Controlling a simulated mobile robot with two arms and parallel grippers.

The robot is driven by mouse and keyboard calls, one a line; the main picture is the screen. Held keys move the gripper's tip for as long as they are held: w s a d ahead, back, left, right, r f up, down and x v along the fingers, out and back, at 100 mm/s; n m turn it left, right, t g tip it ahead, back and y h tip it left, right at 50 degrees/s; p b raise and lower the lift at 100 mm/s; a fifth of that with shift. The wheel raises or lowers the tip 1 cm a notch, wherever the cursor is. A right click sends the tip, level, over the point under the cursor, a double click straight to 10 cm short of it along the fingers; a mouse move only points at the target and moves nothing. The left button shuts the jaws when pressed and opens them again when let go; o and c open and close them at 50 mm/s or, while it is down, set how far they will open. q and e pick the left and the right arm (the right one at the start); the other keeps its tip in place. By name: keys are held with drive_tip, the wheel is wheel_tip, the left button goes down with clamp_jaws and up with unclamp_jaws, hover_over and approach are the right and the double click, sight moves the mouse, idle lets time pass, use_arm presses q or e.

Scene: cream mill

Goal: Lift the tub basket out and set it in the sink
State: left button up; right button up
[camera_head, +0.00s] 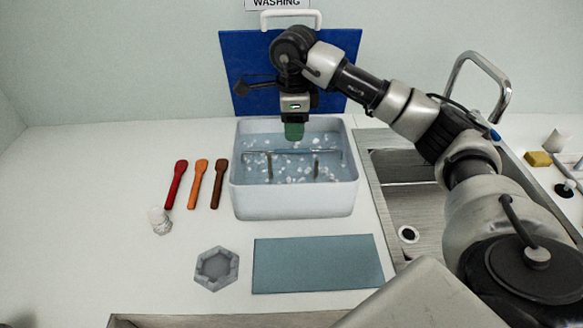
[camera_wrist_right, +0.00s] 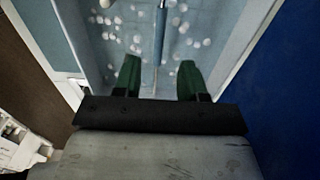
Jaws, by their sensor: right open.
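The white tub (camera_head: 294,205) stands on the counter, filled with bluish water and many pale floating bits. The tub basket shows as a grey handle bar (camera_head: 325,151) with upright posts across the tub; its lower part is hidden by the water. My right gripper (camera_head: 294,131) points down over the far part of the tub, above the bar. In the right wrist view its green fingers (camera_wrist_right: 160,68) are open and empty, with the handle bar (camera_wrist_right: 160,35) lined up between them, apart from both. The sink (camera_head: 405,195) is an empty steel basin right of the tub. My left gripper is out of view.
A blue board (camera_head: 240,65) stands behind the tub. Red, orange and brown spatulas (camera_head: 197,185) lie left of it. A hexagonal grey dish (camera_head: 217,268), a small white bottle (camera_head: 160,220) and a blue-grey mat (camera_head: 318,264) are in front. A tap (camera_head: 485,65) arches behind the sink.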

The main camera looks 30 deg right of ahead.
sight(294, 149)
drive_tip(key=shift+s+a+f, duration=0.1)
drive_tip(key=shift+s+f, duration=0.05)
drive_tip(key=shift+f, duration=0.45)
drive_tip(key=shift+s+a+f, duration=0.1)
drive_tip(key=shift+s+f, duration=0.05)
drive_tip(key=shift+f, duration=0.85)
drive_tip(key=f+p, duration=0.1)
drive_tip(key=f, duration=0.1)
drive_tip(key=f+p, duration=0.1)
drive_tip(key=f, duration=0.2)
drive_tip(key=shift+w+d, duration=0.15)
drive_tip(key=shift+d, duration=0.05)
drive_tip(key=shift+f, duration=0.3)
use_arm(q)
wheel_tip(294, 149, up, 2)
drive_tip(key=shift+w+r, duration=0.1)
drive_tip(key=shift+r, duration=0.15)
use_arm(e)
clamp_jaws()
